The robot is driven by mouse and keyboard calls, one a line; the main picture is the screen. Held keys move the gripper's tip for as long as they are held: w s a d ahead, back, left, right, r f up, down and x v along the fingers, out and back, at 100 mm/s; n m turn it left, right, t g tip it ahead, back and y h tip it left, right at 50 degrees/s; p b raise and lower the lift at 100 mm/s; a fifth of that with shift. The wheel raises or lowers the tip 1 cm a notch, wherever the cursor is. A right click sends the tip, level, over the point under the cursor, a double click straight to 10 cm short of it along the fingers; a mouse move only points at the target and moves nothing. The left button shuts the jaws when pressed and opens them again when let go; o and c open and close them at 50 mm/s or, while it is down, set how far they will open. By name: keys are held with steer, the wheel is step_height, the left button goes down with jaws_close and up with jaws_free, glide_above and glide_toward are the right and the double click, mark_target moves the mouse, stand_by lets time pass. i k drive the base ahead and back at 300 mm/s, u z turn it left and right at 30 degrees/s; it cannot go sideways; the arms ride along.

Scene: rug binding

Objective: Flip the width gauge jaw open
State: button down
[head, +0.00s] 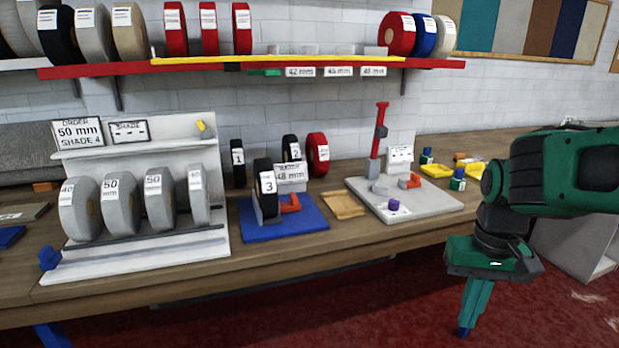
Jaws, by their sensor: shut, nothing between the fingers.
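A blue plate (312,214) on the bench carries a black roll labelled 3 (268,187), a sign reading 48 mm (290,174) and an orange bracket-shaped piece (290,203). This looks like the width gauge, and the orange piece may be its jaw; whether it is open or shut is too small to tell. The roll stands upright beside the orange piece. My gripper (464,330) hangs at the lower right, pointing down over the red floor, in front of the bench and well apart from the plate. It is shut and empty.
A grey board (440,204) with a red post (379,140), another orange piece (410,181) and a purple knob (393,204) stands right of the plate. A white rack (215,245) with grey rolls stands left. A shelf (130,69) overhangs behind. Yellow trays (436,171) sit farther right.

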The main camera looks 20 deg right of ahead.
mark_target(292, 205)
steer(key=z, duration=0.1)
steer(key=i, duration=1)
steer(key=u, duration=0.1)
